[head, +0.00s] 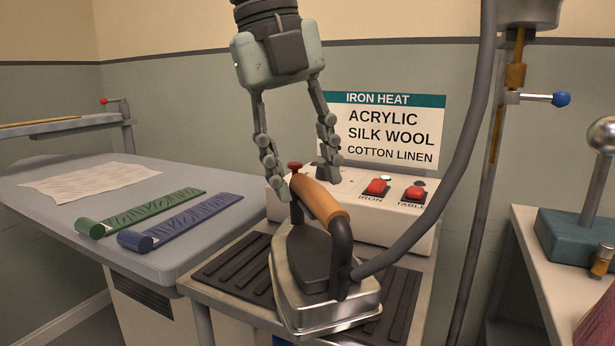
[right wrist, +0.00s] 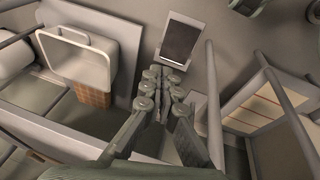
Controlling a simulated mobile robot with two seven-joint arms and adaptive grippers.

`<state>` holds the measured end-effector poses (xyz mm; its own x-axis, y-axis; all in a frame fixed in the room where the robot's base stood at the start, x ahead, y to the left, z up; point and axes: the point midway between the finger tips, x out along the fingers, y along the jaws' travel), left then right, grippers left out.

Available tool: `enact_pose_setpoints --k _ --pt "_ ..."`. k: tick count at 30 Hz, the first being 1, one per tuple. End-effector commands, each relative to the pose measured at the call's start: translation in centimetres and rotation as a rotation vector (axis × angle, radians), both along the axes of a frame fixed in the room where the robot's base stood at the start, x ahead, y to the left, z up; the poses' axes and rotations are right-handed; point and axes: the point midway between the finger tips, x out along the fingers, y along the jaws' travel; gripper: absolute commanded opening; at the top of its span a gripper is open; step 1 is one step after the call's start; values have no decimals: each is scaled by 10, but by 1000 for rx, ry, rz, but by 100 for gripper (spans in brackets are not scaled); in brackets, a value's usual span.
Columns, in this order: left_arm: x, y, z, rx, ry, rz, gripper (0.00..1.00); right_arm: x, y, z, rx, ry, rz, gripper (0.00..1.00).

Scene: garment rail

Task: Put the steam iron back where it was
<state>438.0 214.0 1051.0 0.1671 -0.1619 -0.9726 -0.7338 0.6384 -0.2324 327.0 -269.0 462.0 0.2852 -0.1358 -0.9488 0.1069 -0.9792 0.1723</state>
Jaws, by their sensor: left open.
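The steam iron (head: 318,290) has a metal body, a dark top and an orange-brown handle (head: 318,197). In the head view it is over the black ribbed rest (head: 398,300); I cannot tell whether its sole touches the rest all round. My left gripper (head: 304,185) comes down from above and is open. Its fingers are spread on either side of the handle's upper end, near a red button, and are not closed on it.
A hose (head: 440,190) runs from the iron up to the right, beside a pole. Behind is a control box (head: 352,215) with red switches and an iron heat sign (head: 395,130). The ironing table (head: 70,215) at left holds green and blue rolls and a cloth.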

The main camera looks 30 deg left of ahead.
Motion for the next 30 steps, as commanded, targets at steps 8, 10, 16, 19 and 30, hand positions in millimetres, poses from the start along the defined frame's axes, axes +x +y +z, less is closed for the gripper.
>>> enact_pose_setpoints --k 8,10,16,19,30 --pt "-9 10 62 -1 -5 3 44 0 -2 -11 1 10 3 0" --pt "-12 12 75 -1 -6 2 44 0 -2 -14 1 12 4 0" --pt "-17 16 98 -2 -2 1 44 1 -2 -23 4 17 5 0" --pt "-18 17 102 -1 0 0 44 1 -2 -25 5 17 5 0" --pt "-18 17 103 -1 -1 0 44 6 1 -23 10 7 5 0"
